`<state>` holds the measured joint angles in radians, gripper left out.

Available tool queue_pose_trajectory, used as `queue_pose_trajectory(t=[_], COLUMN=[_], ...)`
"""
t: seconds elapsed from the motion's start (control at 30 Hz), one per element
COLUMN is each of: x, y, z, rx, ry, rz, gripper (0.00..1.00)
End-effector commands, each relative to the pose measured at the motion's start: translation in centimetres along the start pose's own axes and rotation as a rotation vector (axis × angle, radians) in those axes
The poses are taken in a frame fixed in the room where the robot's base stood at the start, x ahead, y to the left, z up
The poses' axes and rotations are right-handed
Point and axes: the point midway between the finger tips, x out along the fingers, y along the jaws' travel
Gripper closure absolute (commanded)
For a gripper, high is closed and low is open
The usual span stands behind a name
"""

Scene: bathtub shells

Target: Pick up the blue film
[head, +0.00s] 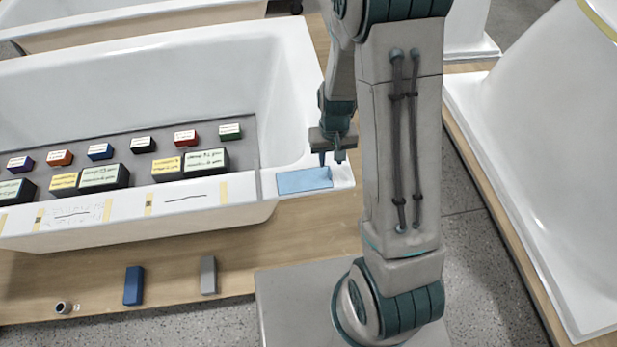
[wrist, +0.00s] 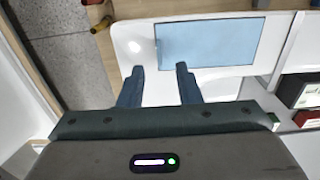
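The blue film (head: 304,180) is a flat light-blue rectangle lying on the white corner rim of the bathtub shell (head: 240,200). In the wrist view the film (wrist: 210,45) lies past the fingertips, ahead and a little to the right. My gripper (head: 332,160) is above the film's far right edge in the head view. The exact height of the fingertips above the rim is hard to tell.
Several labelled boxes (head: 104,178) stand on a grey mat inside the tub. A blue block (head: 133,286), a grey block (head: 208,275) and a small roll (head: 64,307) lie on the wooden board in front. Another white shell (head: 540,150) stands at right.

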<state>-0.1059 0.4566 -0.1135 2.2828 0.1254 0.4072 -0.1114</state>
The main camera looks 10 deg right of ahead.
Motion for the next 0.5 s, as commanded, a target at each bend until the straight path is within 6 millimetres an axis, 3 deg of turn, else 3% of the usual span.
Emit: queue_pose_trajectory(t=[0.5], x=[4.6], y=[0.1], z=[0.1], rx=[0.001], ry=[-0.003], rz=[-0.001], gripper=[0.69])
